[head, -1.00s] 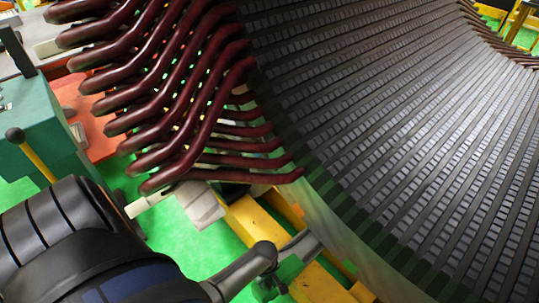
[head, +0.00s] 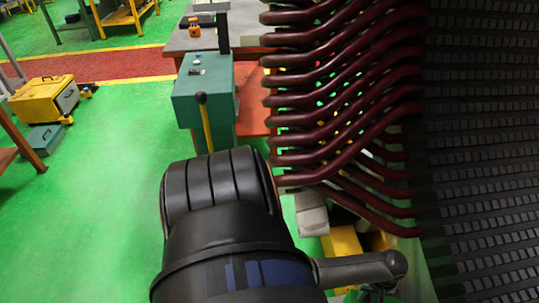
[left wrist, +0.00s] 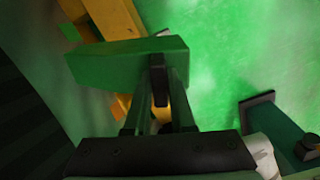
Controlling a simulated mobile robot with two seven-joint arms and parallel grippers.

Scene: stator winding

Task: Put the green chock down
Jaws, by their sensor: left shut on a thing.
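The green chock (left wrist: 118,62) is a wedge-shaped block in the left wrist view. My left gripper (left wrist: 160,80) is shut on it, with the fingers at the chock's right part. The chock is held tilted in the picture, above a yellow beam (left wrist: 108,18) and the green floor. In the head view my left arm fills the bottom middle, and its gripper end at the bottom edge is mostly hidden. The large dark stator (head: 490,180) stands close on the right, with dark red coil ends (head: 345,90) above the arm. My right gripper is in neither view.
A teal cabinet (head: 203,92) and a grey-topped table (head: 235,22) stand behind the arm. A yellow beam (head: 343,245) runs under the coil ends. A yellow wheeled box (head: 45,100) stands far left. Open green floor lies left of the arm.

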